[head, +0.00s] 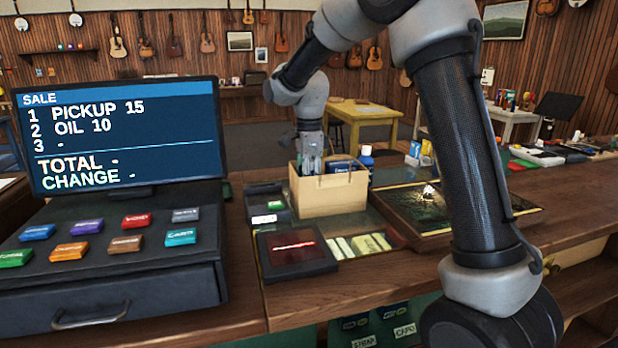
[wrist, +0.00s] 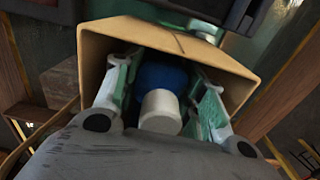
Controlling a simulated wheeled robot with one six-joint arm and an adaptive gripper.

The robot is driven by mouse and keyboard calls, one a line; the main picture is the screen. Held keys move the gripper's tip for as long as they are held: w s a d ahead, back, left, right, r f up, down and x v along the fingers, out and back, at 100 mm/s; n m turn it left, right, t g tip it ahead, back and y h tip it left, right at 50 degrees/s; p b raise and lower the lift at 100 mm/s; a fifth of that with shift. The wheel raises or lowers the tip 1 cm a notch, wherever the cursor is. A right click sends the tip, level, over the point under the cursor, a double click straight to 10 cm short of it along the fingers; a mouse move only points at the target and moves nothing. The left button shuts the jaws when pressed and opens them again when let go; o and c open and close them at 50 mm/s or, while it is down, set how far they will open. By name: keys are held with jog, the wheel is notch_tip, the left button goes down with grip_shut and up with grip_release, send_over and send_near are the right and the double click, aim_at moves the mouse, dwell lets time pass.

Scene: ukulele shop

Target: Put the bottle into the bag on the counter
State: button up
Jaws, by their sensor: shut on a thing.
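The bottle (wrist: 162,78), blue with a white cap, is between the fingers of my gripper (wrist: 164,72) in the wrist view. My gripper is shut on it. The open tan paper bag (head: 328,196) stands upright on the counter. My gripper (head: 312,160) points down into the bag's mouth, and the bag's walls (wrist: 92,62) surround the fingers and bottle in the wrist view. The held bottle is hidden in the head view. How close it is to the bag's bottom cannot be told.
Another blue bottle with a white cap (head: 366,162) stands just right of the bag. A dark blue box (head: 342,164) shows at the bag's rear rim. The register (head: 110,240) is on the left; a framed dark mat (head: 440,207) lies on the right.

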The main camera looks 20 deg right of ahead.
dwell(0.4)
jog(key=o, duration=1.2)
notch_tip(320, 180, up, 11)
jog(key=shift+r, duration=0.1)
jog(key=shift+d+r, duration=0.1)
jog(key=shift+r, duration=0.25)
jog(key=s+d+r+n+t, duration=0.1)
jog(key=s+d+r+n, duration=0.1)
jog(key=s+d+n, duration=0.45)
jog(key=s+d+r+n+t, duration=0.1)
jog(key=s+d+n, duration=0.15)
jog(key=s, duration=0.75)
jog(key=s+d+f+n+t, duration=0.1)
jog(key=s+d+f+n, duration=0.1)
jog(key=s, duration=0.5)
jog(key=s+d+f+n+t, duration=0.1)
jog(key=s+d+f+n, duration=0.2)
jog(key=s+n, duration=0.4)
jog(key=shift+s+d+f, duration=0.35)
jog(key=shift+s+f, duration=0.4)
jog(key=shift+f, duration=0.05)
